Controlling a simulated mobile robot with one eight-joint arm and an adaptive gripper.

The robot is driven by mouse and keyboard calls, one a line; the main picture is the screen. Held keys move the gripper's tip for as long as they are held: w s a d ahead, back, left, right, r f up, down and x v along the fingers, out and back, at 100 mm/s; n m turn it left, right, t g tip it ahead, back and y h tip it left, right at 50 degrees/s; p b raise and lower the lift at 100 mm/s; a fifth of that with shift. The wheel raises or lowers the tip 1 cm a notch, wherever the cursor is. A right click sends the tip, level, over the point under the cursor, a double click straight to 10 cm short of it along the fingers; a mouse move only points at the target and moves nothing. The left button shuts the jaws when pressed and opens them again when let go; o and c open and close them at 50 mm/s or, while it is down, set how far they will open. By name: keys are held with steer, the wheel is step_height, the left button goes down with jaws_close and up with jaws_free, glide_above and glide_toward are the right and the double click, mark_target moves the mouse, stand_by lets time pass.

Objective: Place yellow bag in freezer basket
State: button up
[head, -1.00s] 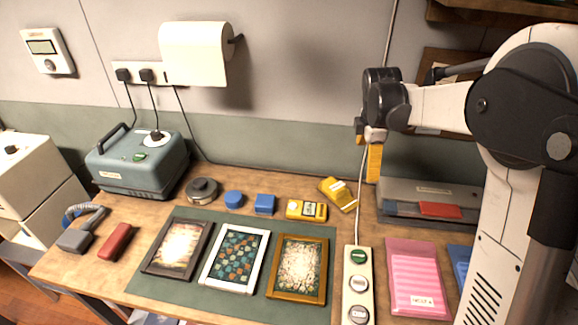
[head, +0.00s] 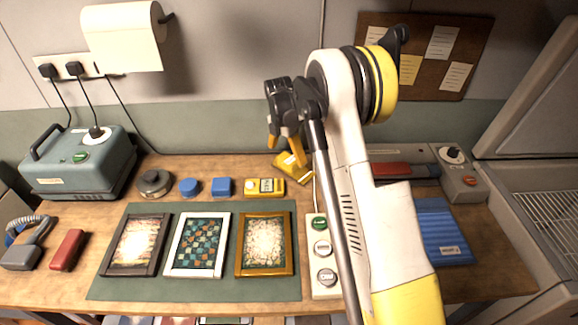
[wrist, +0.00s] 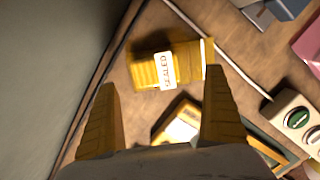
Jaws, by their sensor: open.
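The yellow bag (head: 291,167) lies at the back of the wooden table, partly behind my gripper in the head view. In the wrist view the yellow bag (wrist: 146,71) shows a white label reading SEALED. My gripper (head: 283,143) is open and empty above the bag, pointing down. In the wrist view my gripper's (wrist: 160,85) two yellow fingers are spread, with the bag beyond their tips. The freezer basket (head: 552,215) is a white wire basket at the far right, in an open grey-white cabinet, cut off by the picture edge.
A yellow device (head: 265,187) lies just left of the bag, and a control strip (head: 322,250) with round buttons is in front. The wall (head: 230,125) is close behind. A grey box (head: 462,180) with a knob stands between the table's middle and the freezer.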

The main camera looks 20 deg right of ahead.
mark_target(289, 158)
steer(key=f, duration=0.1)
steer(key=f+b, duration=0.1)
steer(key=d+f, duration=0.1)
steer(key=f, duration=0.1)
steer(key=shift+w+f+b, duration=0.1)
steer(key=shift+w+b, duration=0.2)
steer(key=shift+b, duration=0.05)
steer(key=c, duration=1.1)
steer(key=shift+o, duration=0.2)
step_height(289, 158, up, 5)
steer(key=shift+f+p, duration=0.2)
steer(key=shift+p, duration=1)
steer(key=s+d+r+p, duration=0.3)
steer(key=s+d+r, duration=0.3)
steer(key=d, duration=0.3)
steer(key=shift+s+r, duration=0.3)
steer(key=shift+s, duration=0.5)
